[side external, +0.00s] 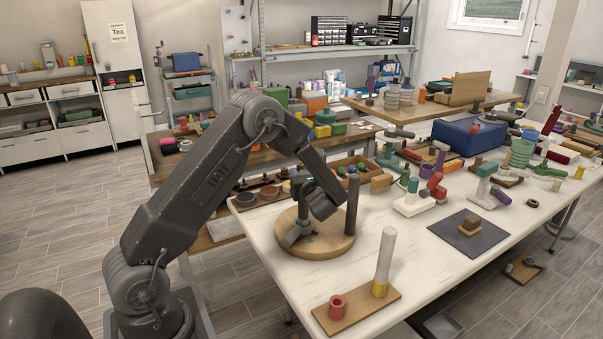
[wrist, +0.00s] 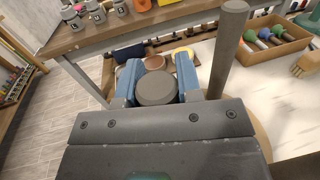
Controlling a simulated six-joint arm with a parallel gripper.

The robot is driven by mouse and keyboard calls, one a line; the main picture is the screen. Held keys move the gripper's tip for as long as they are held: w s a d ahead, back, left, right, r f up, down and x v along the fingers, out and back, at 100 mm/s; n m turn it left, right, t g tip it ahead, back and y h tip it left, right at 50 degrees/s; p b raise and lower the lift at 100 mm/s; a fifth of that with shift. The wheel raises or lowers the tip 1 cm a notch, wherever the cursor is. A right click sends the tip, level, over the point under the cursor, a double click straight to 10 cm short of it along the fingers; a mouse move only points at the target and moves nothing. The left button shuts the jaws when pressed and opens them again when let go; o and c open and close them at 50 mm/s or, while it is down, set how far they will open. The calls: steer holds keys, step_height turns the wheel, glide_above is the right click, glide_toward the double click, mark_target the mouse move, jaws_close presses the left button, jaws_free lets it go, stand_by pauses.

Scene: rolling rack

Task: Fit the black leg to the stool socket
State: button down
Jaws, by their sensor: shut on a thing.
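The round wooden stool seat (side external: 340,241) lies flat on the white table. A dark leg (side external: 352,205) stands upright at its right side, and it also shows in the wrist view (wrist: 228,50). My gripper (side external: 293,236) is low over the left part of the seat. In the wrist view its blue fingers (wrist: 158,82) are shut on a dark round piece (wrist: 156,88), seen end-on. I take this to be the black leg; its length is hidden. I cannot tell whether its lower end is in a socket.
A wooden board (side external: 358,311) at the front holds an upright white leg with a yellow foot (side external: 385,262) and a red ring (side external: 337,306). A dark mat (side external: 470,247) with brown blocks lies right.

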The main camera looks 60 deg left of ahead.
steer(key=shift+f, duration=0.15)
steer(key=c, duration=0.7)
jaws_free()
steer(key=shift+d, duration=0.1)
steer(key=v, duration=1.3)
steer(key=shift+s+d, duration=0.1)
steer(key=shift+d, duration=0.2)
